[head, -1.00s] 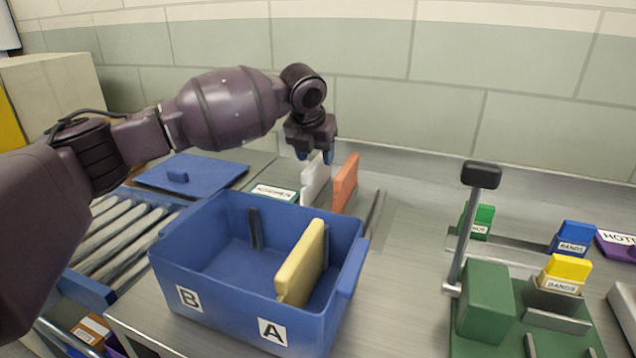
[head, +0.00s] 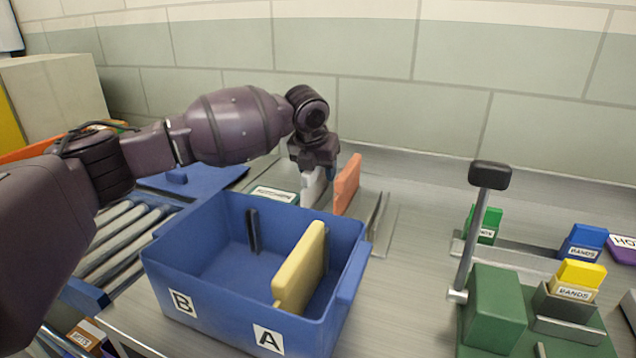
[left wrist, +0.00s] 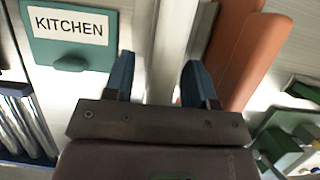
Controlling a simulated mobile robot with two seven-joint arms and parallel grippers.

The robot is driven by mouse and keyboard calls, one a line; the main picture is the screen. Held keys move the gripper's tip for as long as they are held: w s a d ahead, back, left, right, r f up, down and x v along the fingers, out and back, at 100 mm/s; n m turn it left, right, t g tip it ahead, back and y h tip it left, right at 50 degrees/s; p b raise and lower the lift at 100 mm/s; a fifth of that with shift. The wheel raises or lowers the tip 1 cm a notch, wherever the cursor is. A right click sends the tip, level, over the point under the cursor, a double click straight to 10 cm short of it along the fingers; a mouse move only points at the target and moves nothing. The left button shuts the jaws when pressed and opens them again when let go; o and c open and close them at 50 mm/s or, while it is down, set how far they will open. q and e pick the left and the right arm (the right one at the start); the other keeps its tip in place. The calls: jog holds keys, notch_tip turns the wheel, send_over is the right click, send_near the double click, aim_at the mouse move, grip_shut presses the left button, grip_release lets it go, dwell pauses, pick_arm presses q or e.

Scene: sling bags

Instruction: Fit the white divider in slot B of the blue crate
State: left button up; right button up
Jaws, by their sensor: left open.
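The white divider (head: 313,190) stands upright behind the blue crate (head: 222,302), beside an orange divider (head: 347,184). My left gripper (head: 319,172) is open and low over the white divider's top, partly hiding it. In the left wrist view, the white divider (left wrist: 172,45) runs between the two blue fingertips (left wrist: 158,75) of my left gripper, with the orange divider (left wrist: 246,50) to the right. The crate carries labels B and A. A yellow divider (head: 300,268) stands in it on the A side; the B side is empty, with a dark slot rail (head: 252,232) at its far wall.
A KITCHEN sign (left wrist: 68,33) is close left of the divider. A blue lid (head: 205,180) and a roller conveyor (head: 110,240) are at left. A green stand with a black-knobbed lever (head: 489,176) is at right. Bare metal counter lies between crate and stand.

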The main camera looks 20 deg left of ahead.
pick_arm(q)
jog(key=shift+f, duration=0.1)
dwell(0.4)
jog(key=c, duration=0.9)
grip_shut()
